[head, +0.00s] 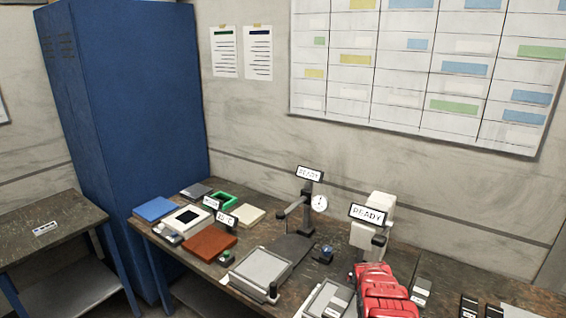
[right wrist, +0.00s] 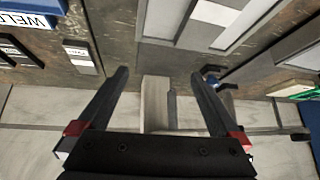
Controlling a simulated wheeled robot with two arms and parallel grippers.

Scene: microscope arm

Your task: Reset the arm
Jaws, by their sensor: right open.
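In the head view a pale microscope-like instrument (head: 366,236) stands on the bench, with a READY sign (head: 368,213) in front of it. My red right arm (head: 385,292) reaches toward it from the lower right and hides its lower part. In the right wrist view my right gripper (right wrist: 159,74) is open. A pale upright block (right wrist: 156,103) and a thin dark bar (right wrist: 172,106) show between the fingers, with a gap on both sides. I cannot tell how deep they lie between the fingers. My left gripper is not in view.
Left of the pale instrument stands a dark gauge stand (head: 307,192) with its own READY sign. A grey plate (head: 262,268) lies in front. Flat boxes, including a brown one (head: 209,243), fill the bench's left end. Small dark devices (head: 468,306) lie on the right.

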